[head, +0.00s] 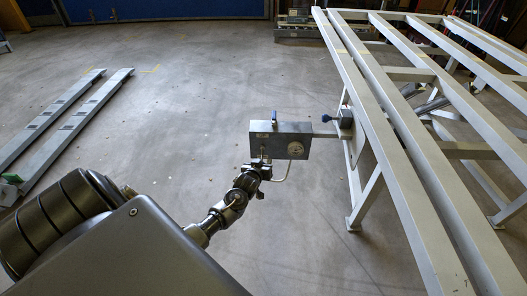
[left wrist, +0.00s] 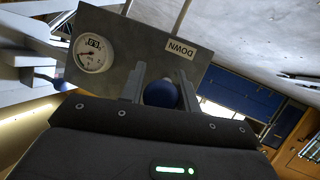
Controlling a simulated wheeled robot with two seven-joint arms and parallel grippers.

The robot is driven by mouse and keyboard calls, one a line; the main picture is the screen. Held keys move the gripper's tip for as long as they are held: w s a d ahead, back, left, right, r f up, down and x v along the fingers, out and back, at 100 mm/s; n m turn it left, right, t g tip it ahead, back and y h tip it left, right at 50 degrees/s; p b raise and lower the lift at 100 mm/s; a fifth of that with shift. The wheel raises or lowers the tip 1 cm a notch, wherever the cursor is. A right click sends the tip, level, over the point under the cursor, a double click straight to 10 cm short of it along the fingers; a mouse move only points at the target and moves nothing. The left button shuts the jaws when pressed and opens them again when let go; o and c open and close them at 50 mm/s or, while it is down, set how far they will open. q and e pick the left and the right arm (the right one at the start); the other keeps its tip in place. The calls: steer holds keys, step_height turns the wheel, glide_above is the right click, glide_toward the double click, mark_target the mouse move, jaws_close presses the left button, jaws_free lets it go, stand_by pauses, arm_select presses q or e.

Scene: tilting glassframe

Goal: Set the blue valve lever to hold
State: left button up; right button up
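The grey valve box (head: 292,129) is held out beside the white frame and has a round gauge on its front. The left wrist view shows the gauge (left wrist: 92,40) and a white label reading DOWN (left wrist: 182,49). My left gripper (head: 262,164) is just below the left part of the box. In the left wrist view a round blue knob (left wrist: 160,92) is between its fingers (left wrist: 162,86) with little or no visible gap; I cannot tell whether they grip it. A small blue handle (head: 274,116) stands on top of the box.
A second blue knob (head: 327,118) sits near the large white tilting frame (head: 375,75), right of the box. Two long grey rails (head: 65,110) lie on the floor at left. The concrete floor (head: 210,75) between is clear.

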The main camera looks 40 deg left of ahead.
arm_select(q)
steer(key=o, duration=0.4)
steer(key=shift+d+r, duration=0.1)
steer(key=shift+r, duration=0.1)
steer(key=shift+f, duration=0.1)
steer(key=shift+s, duration=0.3)
steer(key=p+v, duration=0.2)
steer(key=v, duration=0.8)
arm_select(e)
steer(key=s+d+f, duration=0.2)
steer(key=s+f, duration=0.1)
steer(key=f, duration=0.1)
steer(key=shift+s+f, duration=0.25)
steer(key=shift+s, duration=0.05)
